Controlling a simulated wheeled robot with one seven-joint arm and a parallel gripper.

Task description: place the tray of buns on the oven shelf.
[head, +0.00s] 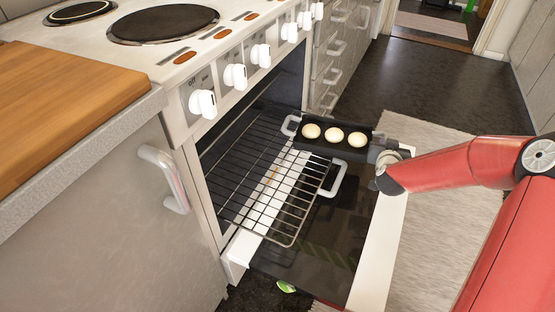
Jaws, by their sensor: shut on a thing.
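The dark tray (349,150) holds three pale round buns (333,135) in a row. It is above the open oven door, beyond and to the right of the far end of the oven shelf. My gripper (377,156) is shut on the tray's right end; its fingertips are partly hidden. The oven shelf (262,172) is an empty wire rack that sticks out of the open oven (252,125). The tray appears level, and I cannot tell its exact height above the shelf.
The lowered oven door (375,245) has a dark inner face and pale edge. A pale loop handle (335,180) shows by the rack's right end. White knobs (235,76) line the cooker front. A cupboard handle (165,178) juts out at left. A pale rug (440,190) lies beyond the door.

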